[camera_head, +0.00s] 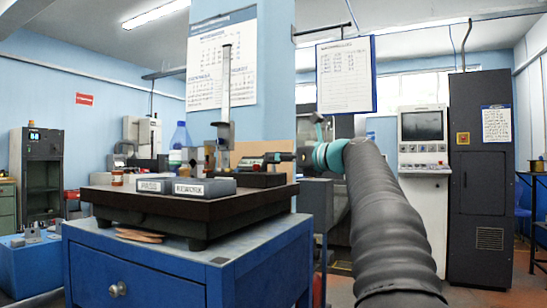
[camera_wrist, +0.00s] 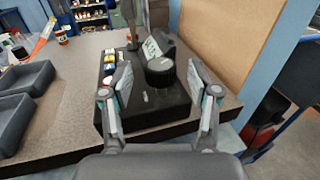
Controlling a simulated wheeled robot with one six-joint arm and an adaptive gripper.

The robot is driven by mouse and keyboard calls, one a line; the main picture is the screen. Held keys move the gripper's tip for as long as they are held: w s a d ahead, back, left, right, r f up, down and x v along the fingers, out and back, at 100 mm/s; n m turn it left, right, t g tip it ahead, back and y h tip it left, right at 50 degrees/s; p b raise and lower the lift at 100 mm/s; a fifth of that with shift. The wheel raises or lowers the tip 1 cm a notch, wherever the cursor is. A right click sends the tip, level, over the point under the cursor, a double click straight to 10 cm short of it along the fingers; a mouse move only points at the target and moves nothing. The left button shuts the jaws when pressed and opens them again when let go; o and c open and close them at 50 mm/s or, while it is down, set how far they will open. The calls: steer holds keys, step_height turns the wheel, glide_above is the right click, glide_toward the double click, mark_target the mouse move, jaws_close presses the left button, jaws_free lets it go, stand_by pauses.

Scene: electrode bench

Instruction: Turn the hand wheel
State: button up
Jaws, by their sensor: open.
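A dark round knob, which looks like the hand wheel (camera_wrist: 160,72), stands on a black box (camera_wrist: 148,112) in the wrist view. A small white mark shows on the box in front of it. My gripper (camera_wrist: 159,66) is open, with one finger on each side of the wheel in the picture. Gaps show between the fingers and the wheel, and nothing is held. The distance down to the wheel is hard to tell. In the head view the black box (camera_head: 258,180) sits on the dark surface plate, and the wheel cannot be made out there.
The surface plate (camera_head: 130,203) lies on a blue cabinet (camera_head: 262,270). PASS (camera_head: 150,185) and REWORK (camera_head: 203,188) trays stand at its front. A height gauge (camera_head: 226,95) rises behind them. A brown board (camera_wrist: 228,40) stands close to the right of the box.

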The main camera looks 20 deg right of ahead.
steer(key=shift+x, duration=1.4)
jaws_close()
steer(key=shift+m+h, duration=0.3)
steer(key=shift+h, duration=0.2)
steer(key=m+h+p, duration=0.1)
steer(key=m+t+h+p, duration=0.1)
steer(key=h, duration=0.1)
steer(key=shift+a+r, duration=0.1)
steer(key=shift+r, duration=0.1)
steer(key=shift+f+m+h+p, duration=0.1)
steer(key=shift+m+h+p, duration=0.9)
steer(key=shift+h, duration=0.9)
steer(key=shift+m+h, duration=0.9)
steer(key=shift+h, duration=0.2)
